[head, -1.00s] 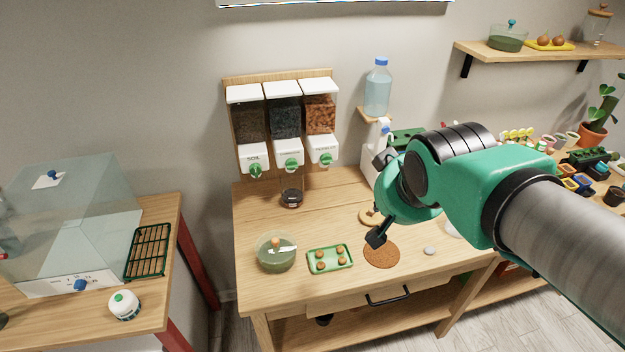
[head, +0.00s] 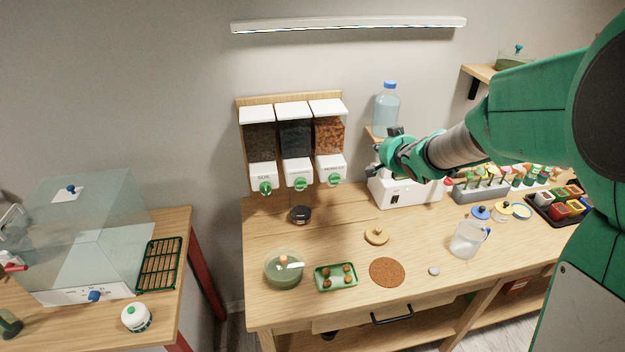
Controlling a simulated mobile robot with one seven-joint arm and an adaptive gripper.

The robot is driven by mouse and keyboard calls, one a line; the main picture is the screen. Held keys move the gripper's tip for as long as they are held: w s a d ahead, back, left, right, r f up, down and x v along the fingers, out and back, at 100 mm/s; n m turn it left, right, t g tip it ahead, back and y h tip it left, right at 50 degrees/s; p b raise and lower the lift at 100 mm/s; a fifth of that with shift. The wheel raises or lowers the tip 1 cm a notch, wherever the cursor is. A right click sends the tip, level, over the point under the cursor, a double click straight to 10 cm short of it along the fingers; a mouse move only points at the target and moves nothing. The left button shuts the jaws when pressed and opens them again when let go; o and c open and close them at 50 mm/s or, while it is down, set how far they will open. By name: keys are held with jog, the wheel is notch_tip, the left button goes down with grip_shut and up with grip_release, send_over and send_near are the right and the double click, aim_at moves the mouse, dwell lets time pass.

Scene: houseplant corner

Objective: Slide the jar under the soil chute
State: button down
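A small dark jar (head: 301,215) stands upright on the wooden table, below and slightly in front of the middle dispenser. The soil chute (head: 263,178) is the leftmost of three white chutes on the wall rack, with a green knob and a label reading SOIL. The jar is to the right of that chute. My gripper (head: 384,153) is up in the air to the right of the dispensers, in front of the water bottle's shelf. Its dark fingertips look spread apart with nothing between them. It is well away from the jar.
A glass bowl (head: 285,268), a green tray (head: 336,277), a brown round mat (head: 387,272) and a wooden lid (head: 377,236) lie on the table in front. A white machine (head: 407,190) stands to the right. The table around the jar is clear.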

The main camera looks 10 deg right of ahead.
jog(key=w+f+m+t+y+p, duration=0.15)
jog(key=w+f+y, duration=0.45)
jog(key=f, duration=0.6)
jog(key=s+a+f+m+g+y+p, duration=0.1)
jog(key=s+a+f+y, duration=0.4)
jog(key=f, duration=0.5)
jog(key=s+m+y+p, duration=0.1)
jog(key=s+y, duration=0.1)
jog(key=shift+m+y, duration=0.3)
jog(key=shift+m, duration=0.05)
jog(key=shift+f+g, duration=0.1)
jog(key=shift+g, duration=0.15)
jog(key=s+a+b+x, duration=0.2)
jog(key=x, duration=1)
jog(key=shift+w+a, duration=0.15)
jog(key=shift+a, duration=0.15)
